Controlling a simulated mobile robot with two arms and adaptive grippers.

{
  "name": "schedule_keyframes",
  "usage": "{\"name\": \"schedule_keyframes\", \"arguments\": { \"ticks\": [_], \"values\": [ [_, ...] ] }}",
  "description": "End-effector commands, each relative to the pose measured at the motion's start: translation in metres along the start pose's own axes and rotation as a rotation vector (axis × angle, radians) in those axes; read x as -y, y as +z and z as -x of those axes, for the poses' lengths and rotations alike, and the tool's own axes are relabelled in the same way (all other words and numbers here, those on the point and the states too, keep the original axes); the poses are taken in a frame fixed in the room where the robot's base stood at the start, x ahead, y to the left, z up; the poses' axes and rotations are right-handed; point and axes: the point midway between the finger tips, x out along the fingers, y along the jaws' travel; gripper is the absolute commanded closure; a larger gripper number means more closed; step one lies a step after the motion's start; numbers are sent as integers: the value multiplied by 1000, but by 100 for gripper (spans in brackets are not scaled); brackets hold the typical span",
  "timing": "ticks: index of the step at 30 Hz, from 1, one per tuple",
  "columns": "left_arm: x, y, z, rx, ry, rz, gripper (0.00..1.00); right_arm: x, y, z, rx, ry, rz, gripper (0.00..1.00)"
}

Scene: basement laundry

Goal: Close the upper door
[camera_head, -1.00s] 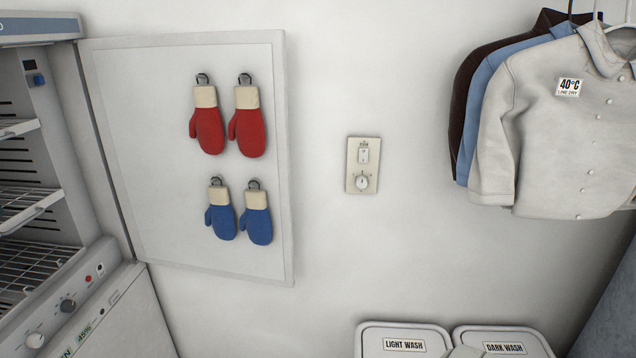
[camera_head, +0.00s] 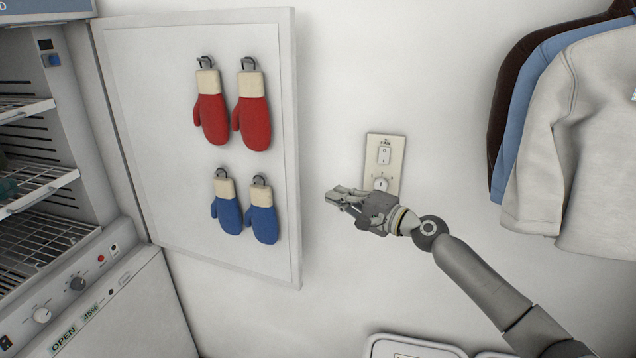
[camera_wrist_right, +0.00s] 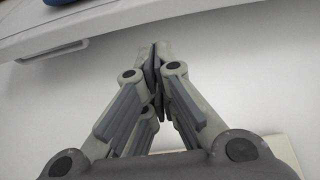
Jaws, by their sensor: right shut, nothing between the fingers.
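The upper door (camera_head: 170,150) is a white panel swung wide open to the right of a cabinet with wire shelves (camera_head: 40,190). Red mittens (camera_head: 250,120) and blue mittens (camera_head: 262,222) hang on hooks on its inner face. My right gripper (camera_head: 332,198) is shut and empty, just right of the door's free edge and apart from it in the head view. In the right wrist view the fingertips (camera_wrist_right: 157,50) meet below the door's edge (camera_wrist_right: 130,18), with a bit of blue at the top. My left gripper is not in view.
A wall plate with a switch and dial (camera_head: 385,160) is behind my right gripper. Shirts (camera_head: 570,150) hang at the right. A lower panel labelled OPEN (camera_head: 125,310) with knobs above it is under the cabinet. A bin lid (camera_head: 410,348) shows at the bottom.

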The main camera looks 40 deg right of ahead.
Motion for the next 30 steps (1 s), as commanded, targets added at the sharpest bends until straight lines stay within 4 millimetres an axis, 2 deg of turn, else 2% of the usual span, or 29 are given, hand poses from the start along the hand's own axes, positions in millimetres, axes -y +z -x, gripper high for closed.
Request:
{"name": "schedule_keyframes", "arguments": {
  "ticks": [6,18,24,30],
  "values": [
    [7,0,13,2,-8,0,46,4,-2,-29,-4,-3,0,100],
    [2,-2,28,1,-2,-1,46,1,-2,-80,-4,0,0,100],
    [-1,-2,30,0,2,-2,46,0,-1,-90,-2,2,2,100],
    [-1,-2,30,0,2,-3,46,-1,-1,-91,-2,2,3,100]
  ]
}}
